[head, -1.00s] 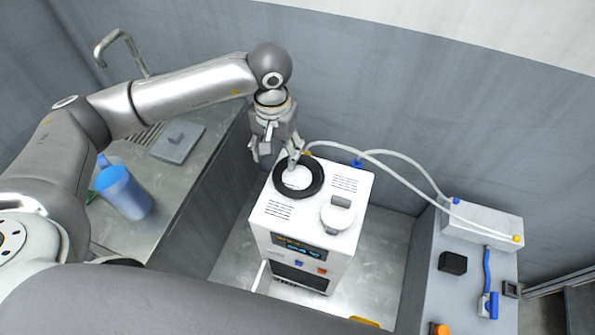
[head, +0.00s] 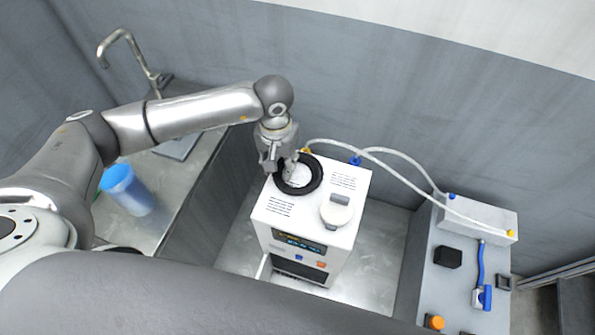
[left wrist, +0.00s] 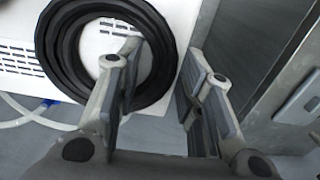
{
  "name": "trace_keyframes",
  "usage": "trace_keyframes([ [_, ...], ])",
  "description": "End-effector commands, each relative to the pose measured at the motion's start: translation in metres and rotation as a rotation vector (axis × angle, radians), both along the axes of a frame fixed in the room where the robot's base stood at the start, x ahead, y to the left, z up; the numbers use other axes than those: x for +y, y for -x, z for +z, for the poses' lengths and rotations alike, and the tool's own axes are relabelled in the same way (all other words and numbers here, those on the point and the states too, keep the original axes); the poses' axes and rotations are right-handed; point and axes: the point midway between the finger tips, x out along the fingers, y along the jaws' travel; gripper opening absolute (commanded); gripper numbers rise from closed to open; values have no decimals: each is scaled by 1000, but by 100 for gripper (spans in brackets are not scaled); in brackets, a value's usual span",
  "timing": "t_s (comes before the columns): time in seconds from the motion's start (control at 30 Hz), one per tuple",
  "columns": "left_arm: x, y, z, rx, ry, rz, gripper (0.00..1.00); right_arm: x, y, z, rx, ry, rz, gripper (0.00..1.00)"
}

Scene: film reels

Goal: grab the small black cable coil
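The black cable coil (head: 317,176) lies flat as a ring on top of the white machine (head: 278,226). My left gripper (head: 280,163) is just above the coil's far left side, pointing down. In the left wrist view the gripper (left wrist: 163,52) is open. One finger is over the coil's hollow middle and the other is outside its rim, with a stretch of the coil (left wrist: 58,55) between them. I cannot tell whether the fingers touch the coil. My right gripper is not in view.
A round white knob-like part (head: 337,212) sits on the machine near the coil. Pale hoses (head: 400,160) run from behind it to a box (head: 478,218) at the right. A counter at the left carries a blue container (head: 127,188) and a tap (head: 125,40).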

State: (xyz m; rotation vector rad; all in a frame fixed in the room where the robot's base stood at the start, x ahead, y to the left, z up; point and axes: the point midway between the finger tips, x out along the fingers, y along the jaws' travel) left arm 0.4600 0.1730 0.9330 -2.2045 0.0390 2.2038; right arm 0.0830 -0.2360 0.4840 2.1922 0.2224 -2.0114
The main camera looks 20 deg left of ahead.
Motion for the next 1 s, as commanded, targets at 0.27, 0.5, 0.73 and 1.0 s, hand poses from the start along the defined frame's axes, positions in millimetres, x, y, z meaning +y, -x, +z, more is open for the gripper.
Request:
trace_keyframes([
  [0.27, 0, -1, 1, -1, -1, 1, 5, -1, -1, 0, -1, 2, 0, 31],
  [0.5, 0, -1, 6, -2, 0, 0, 5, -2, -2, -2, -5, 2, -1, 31],
  [0.73, 2, 0, 33, -5, -1, -1, 5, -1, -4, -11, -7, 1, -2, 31],
  [1.0, 25, 38, 83, -10, -2, 0, 4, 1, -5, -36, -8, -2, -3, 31],
])
